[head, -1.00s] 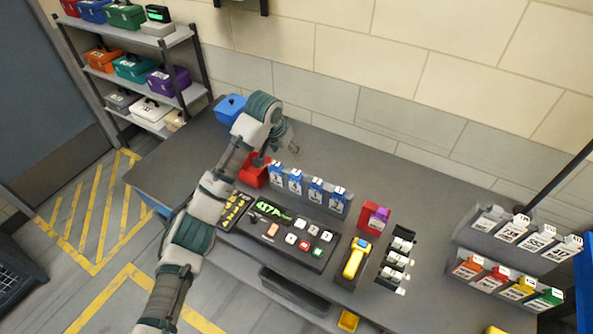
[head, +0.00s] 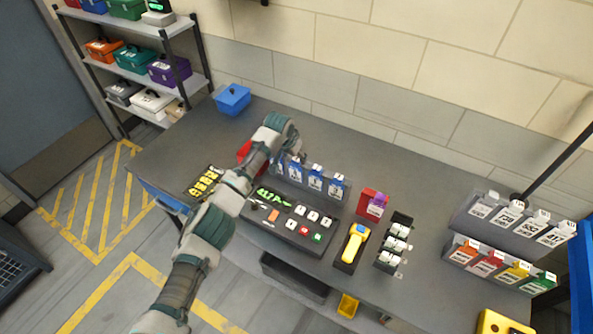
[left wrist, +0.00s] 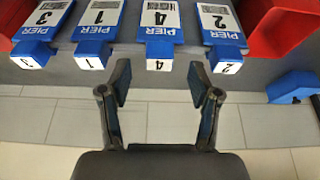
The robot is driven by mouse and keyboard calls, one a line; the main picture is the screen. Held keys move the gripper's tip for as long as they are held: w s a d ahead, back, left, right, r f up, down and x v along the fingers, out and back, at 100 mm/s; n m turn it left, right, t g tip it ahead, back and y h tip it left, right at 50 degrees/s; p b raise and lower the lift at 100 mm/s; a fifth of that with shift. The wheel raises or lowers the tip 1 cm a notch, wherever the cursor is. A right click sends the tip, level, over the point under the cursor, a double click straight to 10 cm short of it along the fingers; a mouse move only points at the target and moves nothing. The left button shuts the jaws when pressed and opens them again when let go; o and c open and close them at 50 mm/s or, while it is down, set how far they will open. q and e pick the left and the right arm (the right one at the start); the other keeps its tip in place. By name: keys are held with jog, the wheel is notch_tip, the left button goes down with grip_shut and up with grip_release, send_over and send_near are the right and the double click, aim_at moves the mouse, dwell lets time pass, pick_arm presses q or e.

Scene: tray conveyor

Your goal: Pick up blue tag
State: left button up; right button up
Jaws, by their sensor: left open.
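Blue tags labelled PIER stand in a grey rack on the bench, seen in the head view (head: 315,181). In the left wrist view they appear upside down, numbered 3 (left wrist: 40,18), 1 (left wrist: 97,22), 4 (left wrist: 160,22) and 2 (left wrist: 219,25). My left gripper (head: 297,151) is above the rack and partly hides its left end. In the left wrist view my left gripper (left wrist: 160,80) is open and empty, its fingers spread on either side of the line of tag 4, with no visible contact. My right gripper is not in view.
A button panel (head: 262,226) is in front. A red-purple box (head: 372,204) and yellow scanner (head: 353,244) are to the right. Tag racks (head: 458,217) stand farther right.

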pick_arm(q)
jog(key=shift+w+d+f, duration=0.15)
jog(key=shift+w+f, duration=0.1)
jog(key=shift+f, duration=0.4)
jog(key=shift+w+d+f, duration=0.1)
jog(key=shift+w+f, duration=0.05)
jog(key=shift+f, duration=0.15)
grip_shut()
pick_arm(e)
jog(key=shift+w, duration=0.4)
pick_arm(q)
jog(key=r, duration=0.7)
jog(key=shift+s+r, duration=0.15)
jog(key=shift+s, duration=0.05)
jog(key=s+a, duration=0.7)
jog(key=s, duration=0.5)
jog(key=shift+s+b, duration=0.15)
jog(key=shift+b, duration=0.3)
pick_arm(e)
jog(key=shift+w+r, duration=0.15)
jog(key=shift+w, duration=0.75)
